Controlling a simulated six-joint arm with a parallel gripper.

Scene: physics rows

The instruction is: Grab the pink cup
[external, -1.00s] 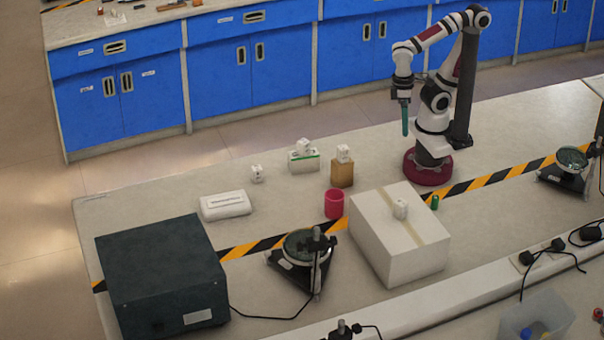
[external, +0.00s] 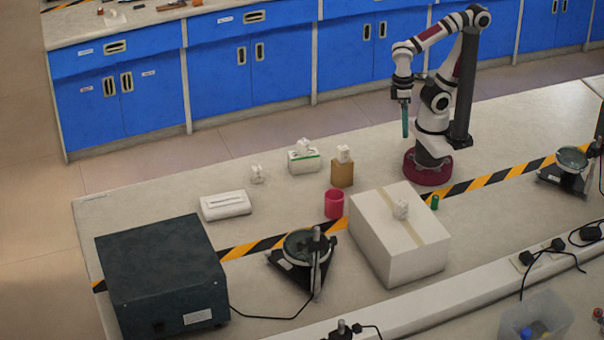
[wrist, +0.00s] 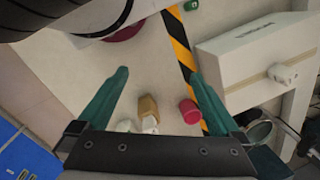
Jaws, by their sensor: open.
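The pink cup (external: 334,204) stands upright on the bench in the external view, beside the striped tape and left of the white box. In the wrist view the pink cup (wrist: 190,111) shows close to the right finger's inner side in the picture, beyond the fingers. My gripper (external: 405,120) hangs above the bench, up and right of the cup and well apart from it. Its green fingers (wrist: 157,75) are spread open with nothing held between them.
A wooden block (external: 342,173) with a white piece on top stands just behind the cup. A large white box (external: 400,245) is to its right and a round dish on a stand (external: 305,245) in front. A dark box (external: 160,275) fills the left front.

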